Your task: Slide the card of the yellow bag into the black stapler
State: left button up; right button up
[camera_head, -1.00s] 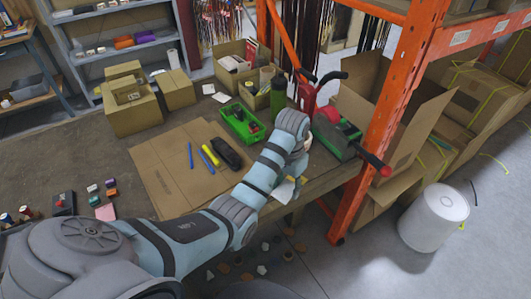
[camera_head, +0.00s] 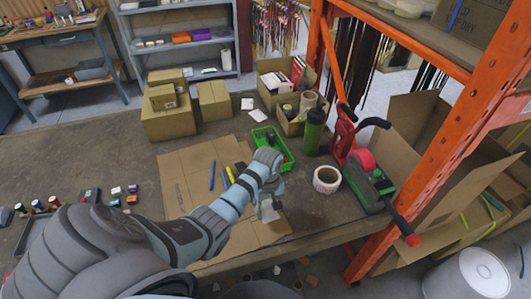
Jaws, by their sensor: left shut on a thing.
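My left gripper (camera_head: 267,207) is over the front right part of the flat cardboard sheet. It is shut on a small pale thing, seen only as a whitish patch at the fingertips. I cannot make out whether it is the yellow bag or its card. No yellow bag shows clearly. A black thing that looks like the stapler (camera_head: 240,167) lies on the cardboard behind my left forearm, which hides much of it. My right gripper is not in view.
A yellow marker (camera_head: 230,175) and a blue pen (camera_head: 211,176) lie on the cardboard sheet (camera_head: 181,178). A green tray (camera_head: 261,138), a green bottle (camera_head: 313,132), a tape roll (camera_head: 327,180) and a red-green machine (camera_head: 367,182) stand near. An orange rack post (camera_head: 447,144) bounds the right.

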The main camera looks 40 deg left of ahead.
pick_arm(q)
jog(key=shift+s+a+f+n, duration=0.15)
jog(key=shift+a+f+n, duration=0.15)
jog(key=shift+n, duration=0.1)
jog(key=shift+f+b, duration=0.35)
jog(key=shift+b, duration=0.1)
jog(key=shift+w+f+b, duration=0.4)
jog(key=shift+f+b, duration=0.45)
jog(key=shift+b, duration=0.15)
jog(key=f+b, duration=0.4)
jog(key=b, duration=0.1)
jog(key=shift+a, duration=0.2)
jog(key=shift+w+a+r+b, duration=0.1)
jog(key=shift+w+a+b, duration=0.15)
jog(key=shift+a, duration=0.35)
jog(key=shift+w+a+r+b, duration=0.15)
jog(key=shift+w+a, duration=0.15)
jog(key=shift+a, duration=0.25)
jog(key=shift+w+a+b, duration=0.2)
jog(key=shift+w+a, duration=0.05)
jog(key=shift+a, duration=0.2)
jog(key=shift+w+a+b, duration=0.15)
jog(key=shift+w+a, duration=0.05)
jog(key=shift+a, duration=0.25)
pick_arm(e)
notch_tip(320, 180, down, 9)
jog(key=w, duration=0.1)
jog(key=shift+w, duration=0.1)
pick_arm(q)
jog(key=o, duration=1.2)
